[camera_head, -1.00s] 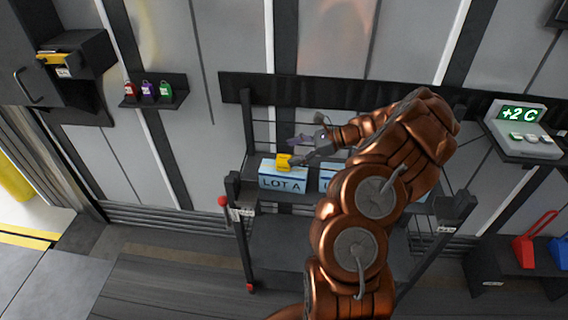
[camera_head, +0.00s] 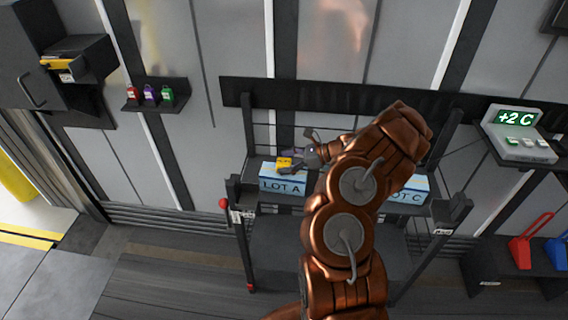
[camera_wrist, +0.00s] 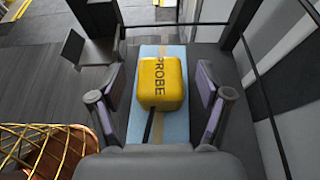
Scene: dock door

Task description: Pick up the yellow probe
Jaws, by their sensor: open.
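The yellow probe (camera_wrist: 162,84) is a rounded block marked PROBE with a dark stem at its near end. It rests on top of the light blue LOT A box (camera_head: 283,184), and it also shows in the head view (camera_head: 284,162). My gripper (camera_wrist: 160,93) is open, with one finger on each side of the probe. In the wrist view there are gaps between the fingers and the probe. In the head view my gripper (camera_head: 291,160) is at the probe; its fingers partly hide it.
The LOT C box (camera_head: 408,189) stands on the same rack, right of my arm. My arm hides the rack's middle. Rack posts (camera_head: 237,215) rise at the front. A shelf with three small coloured bottles (camera_head: 150,94) is on the wall, left. A +2 C display unit (camera_head: 520,132) is right.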

